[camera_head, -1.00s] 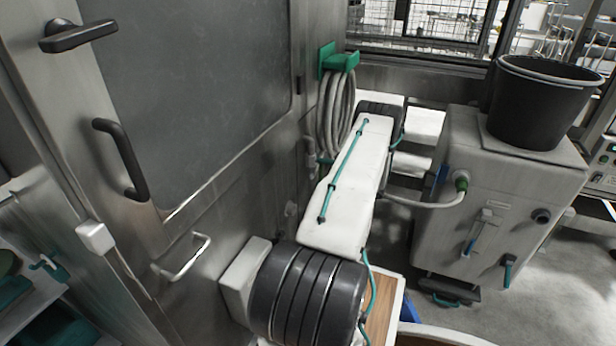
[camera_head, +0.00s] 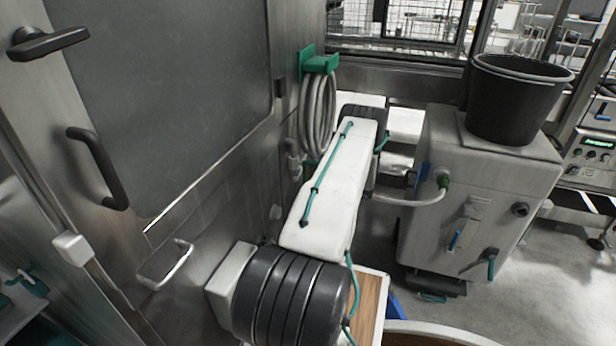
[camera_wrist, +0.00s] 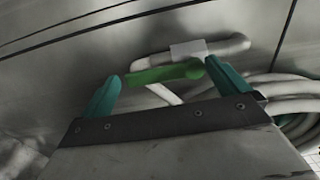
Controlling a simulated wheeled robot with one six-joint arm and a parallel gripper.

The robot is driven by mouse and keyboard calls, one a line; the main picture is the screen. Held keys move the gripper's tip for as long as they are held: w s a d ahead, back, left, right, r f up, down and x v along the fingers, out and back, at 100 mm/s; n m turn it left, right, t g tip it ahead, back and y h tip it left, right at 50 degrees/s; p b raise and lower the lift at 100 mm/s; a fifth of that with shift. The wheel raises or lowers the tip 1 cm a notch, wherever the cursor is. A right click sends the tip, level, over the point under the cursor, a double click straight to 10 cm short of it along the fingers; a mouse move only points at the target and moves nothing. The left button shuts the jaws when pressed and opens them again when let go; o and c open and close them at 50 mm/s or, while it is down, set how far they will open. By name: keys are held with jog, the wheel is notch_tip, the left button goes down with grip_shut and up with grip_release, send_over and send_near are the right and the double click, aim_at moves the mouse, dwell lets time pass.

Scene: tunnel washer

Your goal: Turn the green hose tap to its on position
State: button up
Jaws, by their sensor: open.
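The green tap handle (camera_wrist: 165,73) lies roughly level in the wrist view, on a pale pipe fitting (camera_wrist: 190,50) against the steel wall. My gripper (camera_wrist: 162,69) is open, with one teal finger to the left of the handle and one to the right. The right finger's tip is close to the handle's right end; I cannot tell whether they touch. In the head view the grey wall pipe (camera_head: 293,158) shows beside my arm, but the green handle cannot be made out there.
A coiled grey hose (camera_head: 318,115) hangs from a green holder (camera_head: 320,62) on the wall; its loops pass close to my gripper's right side. A grey cabinet (camera_head: 470,215) with a black bucket (camera_head: 515,105) stands to the right. Door handles (camera_head: 98,165) stick out at left.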

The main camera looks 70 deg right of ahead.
jog(key=s, duration=0.6)
dwell(0.4)
